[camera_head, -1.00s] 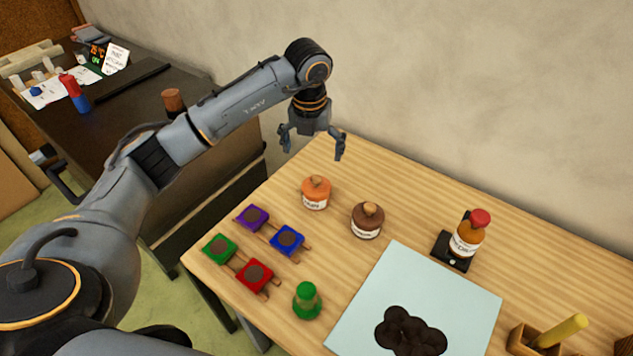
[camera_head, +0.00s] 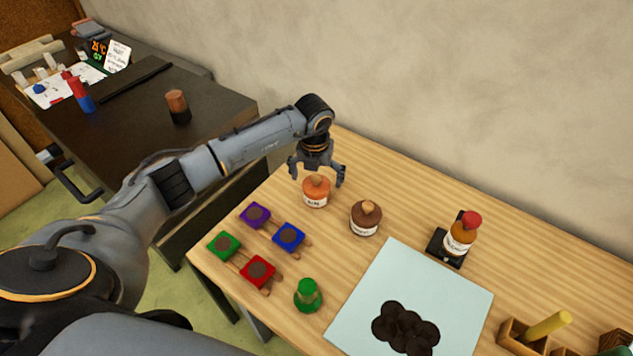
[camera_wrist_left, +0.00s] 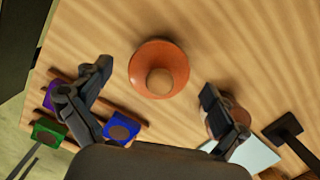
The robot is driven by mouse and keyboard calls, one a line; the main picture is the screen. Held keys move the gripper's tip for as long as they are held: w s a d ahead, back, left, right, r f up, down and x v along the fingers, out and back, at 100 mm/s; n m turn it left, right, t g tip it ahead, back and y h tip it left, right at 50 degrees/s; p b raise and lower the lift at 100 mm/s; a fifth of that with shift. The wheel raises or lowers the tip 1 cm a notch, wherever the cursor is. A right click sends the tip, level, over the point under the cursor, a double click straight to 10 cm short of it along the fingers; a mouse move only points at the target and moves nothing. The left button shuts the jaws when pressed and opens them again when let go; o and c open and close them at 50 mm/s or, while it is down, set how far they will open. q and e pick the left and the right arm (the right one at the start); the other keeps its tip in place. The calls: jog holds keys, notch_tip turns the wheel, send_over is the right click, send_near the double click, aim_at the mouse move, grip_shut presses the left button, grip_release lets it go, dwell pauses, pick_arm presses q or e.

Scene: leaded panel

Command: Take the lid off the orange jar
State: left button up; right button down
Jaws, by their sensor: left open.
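The orange jar (camera_head: 316,196) stands upright on the wooden table, with a white label on its front. Its orange lid (camera_head: 317,184) with a tan round knob sits on top. My left gripper (camera_head: 316,180) is open, pointing down just above and behind the jar. In the left wrist view the lid (camera_wrist_left: 157,82) and its knob (camera_wrist_left: 160,81) lie ahead of the gap between the fingers of my open left gripper (camera_wrist_left: 155,108), and nothing is held. My right gripper does not show.
A brown jar (camera_head: 365,219) stands close to the right of the orange jar. Coloured square pads (camera_head: 256,216) and a green piece (camera_head: 308,295) lie in front. A wall is behind.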

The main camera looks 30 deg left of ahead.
pick_arm(q)
jog(key=c, duration=1.3)
jog(key=shift+s, duration=0.2)
grip_shut()
